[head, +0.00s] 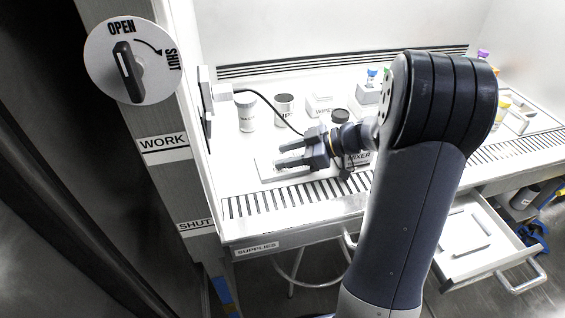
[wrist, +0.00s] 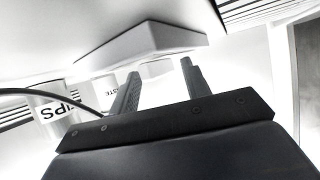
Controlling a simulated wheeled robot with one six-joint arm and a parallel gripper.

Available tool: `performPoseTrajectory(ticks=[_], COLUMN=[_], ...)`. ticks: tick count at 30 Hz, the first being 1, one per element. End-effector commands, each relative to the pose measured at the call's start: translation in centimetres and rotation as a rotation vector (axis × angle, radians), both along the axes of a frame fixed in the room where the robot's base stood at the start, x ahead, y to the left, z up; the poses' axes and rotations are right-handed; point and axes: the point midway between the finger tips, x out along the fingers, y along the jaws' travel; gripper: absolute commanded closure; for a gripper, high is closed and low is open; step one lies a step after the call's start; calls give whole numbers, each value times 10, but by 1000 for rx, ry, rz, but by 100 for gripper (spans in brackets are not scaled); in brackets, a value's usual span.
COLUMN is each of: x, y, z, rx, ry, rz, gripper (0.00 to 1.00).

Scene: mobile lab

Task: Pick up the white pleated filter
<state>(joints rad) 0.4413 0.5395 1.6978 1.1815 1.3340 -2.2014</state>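I see no pleats that clearly mark out the white filter. A flat white slab (head: 266,171) lies on the bench at the front left, below and beside my gripper (head: 279,155). A white slab (wrist: 145,42), perhaps the same one, shows in the wrist view beyond my fingertips (wrist: 160,69). My gripper is open, with its two fingers apart and nothing seen between them. It points left over the bench. Another flat white piece (head: 468,236) lies in the open drawer at the lower right; I cannot tell what it is.
Labelled white cups (head: 246,112) and a dark-topped jar (head: 284,108) stand behind my gripper. A black cable (head: 268,106) runs from the wall device (head: 222,93) towards the mixer (head: 359,160). The open drawer (head: 505,257) juts out at the right. A slotted grille (head: 290,196) lines the bench front.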

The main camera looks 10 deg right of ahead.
Motion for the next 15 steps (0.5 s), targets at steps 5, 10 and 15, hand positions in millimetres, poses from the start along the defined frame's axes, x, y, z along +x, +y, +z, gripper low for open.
performPoseTrajectory(ticks=[5, 10, 15], x=[0, 0, 0], y=[0, 0, 0], z=[0, 0, 0], rx=[0, 0, 0], ry=[0, 0, 0], rz=[0, 0, 0], gripper=[70, 84, 98])
